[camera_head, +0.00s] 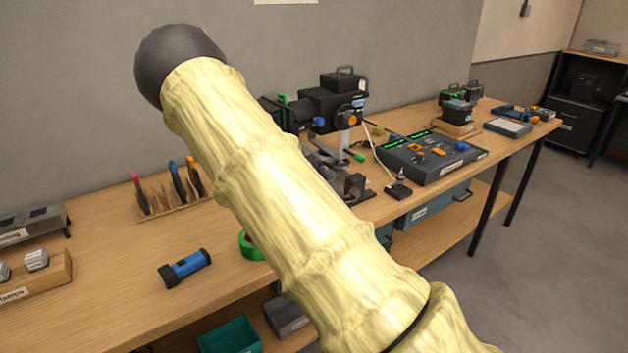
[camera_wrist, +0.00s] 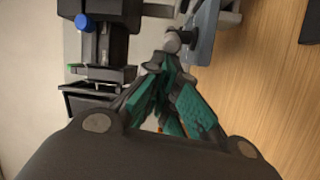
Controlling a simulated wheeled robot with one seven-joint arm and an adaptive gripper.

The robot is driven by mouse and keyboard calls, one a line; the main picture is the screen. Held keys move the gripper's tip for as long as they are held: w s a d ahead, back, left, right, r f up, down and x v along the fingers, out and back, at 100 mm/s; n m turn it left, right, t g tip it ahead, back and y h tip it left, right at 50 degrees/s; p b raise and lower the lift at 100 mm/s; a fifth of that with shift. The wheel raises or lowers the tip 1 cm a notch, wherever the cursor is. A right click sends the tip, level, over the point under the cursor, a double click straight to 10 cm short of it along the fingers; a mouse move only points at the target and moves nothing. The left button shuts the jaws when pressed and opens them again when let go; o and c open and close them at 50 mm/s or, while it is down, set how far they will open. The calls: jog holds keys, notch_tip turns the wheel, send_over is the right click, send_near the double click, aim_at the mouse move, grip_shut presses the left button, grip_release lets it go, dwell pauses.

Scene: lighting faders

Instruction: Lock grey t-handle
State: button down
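In the wrist view, a small pale grey rounded part (camera_wrist: 176,40), which may be the grey t-handle, sits just beyond my fingertips beside a blue-grey metal piece (camera_wrist: 203,35). My gripper (camera_wrist: 170,70) has dark fingers with green pads that converge close to this grey part. Whether the fingertips touch it, or have anything between them, I cannot tell. In the head view my pale arm hides my gripper and the handle. A black lamp fixture (camera_head: 335,105) with blue and orange knobs stands on the bench behind the arm.
The wooden bench (camera_head: 225,275) carries a fader console (camera_head: 430,155), a blue flashlight (camera_head: 185,268), a tool rack (camera_head: 172,205) and green tape (camera_head: 250,246). In the wrist view, a black body with a blue knob (camera_wrist: 84,23) stands left of my fingers.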

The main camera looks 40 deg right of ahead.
jog(key=shift+s+d+f, duration=0.1)
jog(key=shift+s+d, duration=0.2)
jog(key=shift+s, duration=0.05)
dwell(0.3)
jog(key=a+b+v, duration=0.1)
jog(key=b+v, duration=0.1)
jog(key=v, duration=0.7)
jog(key=shift+w+r+b, duration=0.2)
jog(key=shift+r+b, duration=0.1)
jog(key=shift+r, duration=0.1)
jog(key=shift+a, duration=0.1)
dwell(0.5)
